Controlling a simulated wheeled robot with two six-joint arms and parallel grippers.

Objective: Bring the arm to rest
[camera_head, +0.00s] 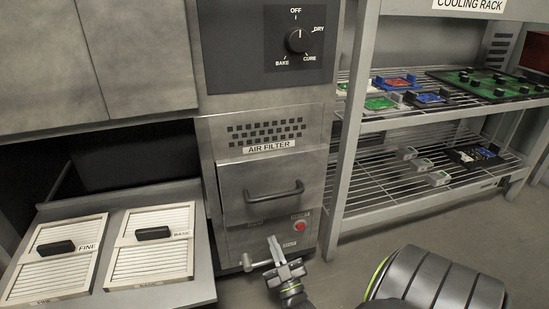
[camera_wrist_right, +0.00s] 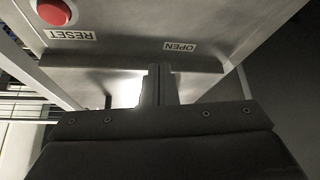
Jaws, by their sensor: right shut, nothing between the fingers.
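My right gripper (camera_head: 273,241) is in front of the lower part of the air filter cabinet (camera_head: 235,200), low in the middle of the head view. Its fingers are together with nothing between them. In the right wrist view the shut fingers (camera_wrist_right: 158,72) point at the cabinet's lower edge, below the OPEN label (camera_wrist_right: 179,47) and beside the red RESET button (camera_wrist_right: 54,12). I cannot tell whether they touch the cabinet. A thin metal lever (camera_head: 257,264) is beside the gripper at the cabinet's base. My left gripper is not in view.
The cabinet drawer is shut, its dark handle (camera_head: 275,194) above the gripper. A dial (camera_head: 298,41) is higher up. A cooling rack (camera_head: 345,170) stands at right. Floor shows below it.

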